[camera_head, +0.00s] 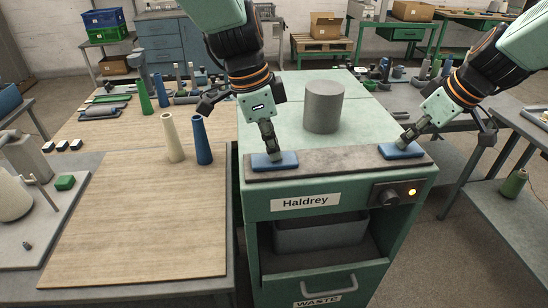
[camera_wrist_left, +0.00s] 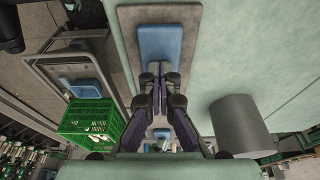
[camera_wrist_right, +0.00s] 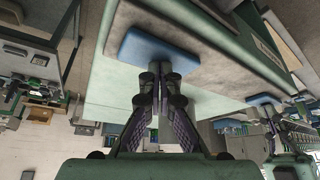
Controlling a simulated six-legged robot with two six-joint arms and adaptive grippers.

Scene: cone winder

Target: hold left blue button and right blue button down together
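The left blue button (camera_head: 288,164) and the right blue button (camera_head: 412,153) are flat blue blocks at either end of a dark grey plate on the green cone winder's front edge. My left gripper (camera_head: 272,152) points down with its fingers together, its tips at the left button's upper face. The left wrist view shows that button (camera_wrist_left: 160,42) beyond the tips. My right gripper (camera_head: 405,143) slants down from the right, fingers together, tips at the right button; it also shows in the right wrist view (camera_wrist_right: 150,46). I cannot tell whether either button is pressed in.
A grey cylinder (camera_head: 323,106) stands on the winder top behind the plate. A knob (camera_head: 389,197) and a lit orange lamp (camera_head: 412,191) sit on the front panel. Blue (camera_head: 201,142) and cream (camera_head: 172,140) cones stand on the wooden table at left.

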